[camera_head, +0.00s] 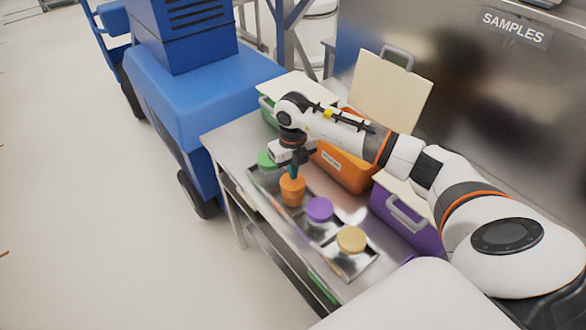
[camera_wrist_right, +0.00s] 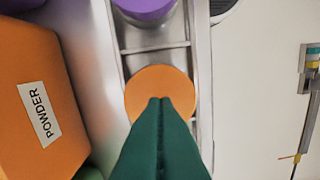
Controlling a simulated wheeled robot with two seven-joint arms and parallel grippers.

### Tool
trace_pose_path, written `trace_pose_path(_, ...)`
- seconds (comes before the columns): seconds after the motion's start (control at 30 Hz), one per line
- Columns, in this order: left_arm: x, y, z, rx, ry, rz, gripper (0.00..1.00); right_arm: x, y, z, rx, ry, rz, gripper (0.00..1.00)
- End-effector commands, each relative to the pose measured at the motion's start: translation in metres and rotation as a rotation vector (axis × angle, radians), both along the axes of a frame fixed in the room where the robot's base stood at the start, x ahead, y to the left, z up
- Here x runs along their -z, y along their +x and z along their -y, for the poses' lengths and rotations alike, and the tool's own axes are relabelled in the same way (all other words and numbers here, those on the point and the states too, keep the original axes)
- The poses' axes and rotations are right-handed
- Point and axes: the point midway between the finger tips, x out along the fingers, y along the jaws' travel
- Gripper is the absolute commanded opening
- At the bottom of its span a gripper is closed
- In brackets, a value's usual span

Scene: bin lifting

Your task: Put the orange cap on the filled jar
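The orange cap (camera_head: 292,183) is a round disc on top of an orange-looking jar body (camera_head: 292,199) in the metal tray. In the right wrist view the cap (camera_wrist_right: 150,82) is a flat orange circle, and the jar under it is hidden. My right gripper (camera_head: 292,173) points down at the cap from above. Its dark green fingers (camera_wrist_right: 161,98) are together, with their tips over the middle of the cap. I cannot tell whether the tips touch it. Nothing shows between the fingers. My left gripper is not in view.
The tray also holds purple (camera_head: 320,208), yellow (camera_head: 351,239) and green (camera_head: 266,159) round-topped items. Behind it stand an orange bin (camera_head: 345,172) labelled POWDER, a purple bin (camera_head: 397,218) and a green bin (camera_head: 267,110). A blue machine (camera_head: 210,90) stands left of the table.

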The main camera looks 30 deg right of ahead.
Motion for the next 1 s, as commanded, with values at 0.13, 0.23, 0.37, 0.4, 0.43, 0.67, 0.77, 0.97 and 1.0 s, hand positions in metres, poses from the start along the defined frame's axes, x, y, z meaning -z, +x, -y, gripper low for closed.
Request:
trace_pose_path(0.13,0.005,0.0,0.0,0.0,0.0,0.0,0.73,0.006,0.0,0.0,0.0,0.0,0.0,0.0)
trace_pose_path(0.23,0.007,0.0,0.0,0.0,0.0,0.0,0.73,0.009,0.0,0.0,0.0,0.0,-0.001,0.0)
trace_pose_path(0.37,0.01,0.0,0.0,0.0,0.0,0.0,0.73,0.013,0.0,0.0,0.0,-0.001,-0.001,0.0)
trace_pose_path(0.4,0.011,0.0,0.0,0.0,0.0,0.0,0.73,0.014,0.0,0.0,0.0,-0.001,-0.001,0.0)
trace_pose_path(0.43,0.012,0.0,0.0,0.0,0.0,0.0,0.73,0.015,0.0,0.0,0.0,-0.001,-0.001,0.0)
trace_pose_path(0.67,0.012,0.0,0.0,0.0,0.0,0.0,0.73,0.016,0.0,0.0,0.0,-0.001,-0.001,0.0)
trace_pose_path(0.77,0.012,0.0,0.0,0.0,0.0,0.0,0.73,0.016,0.0,0.0,0.0,-0.001,-0.002,0.0)
trace_pose_path(0.97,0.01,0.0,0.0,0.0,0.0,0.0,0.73,0.013,0.0,0.0,0.0,-0.001,-0.001,0.0)
trace_pose_path(1.0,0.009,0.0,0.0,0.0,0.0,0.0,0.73,0.011,0.0,0.0,0.0,0.0,-0.001,0.0)
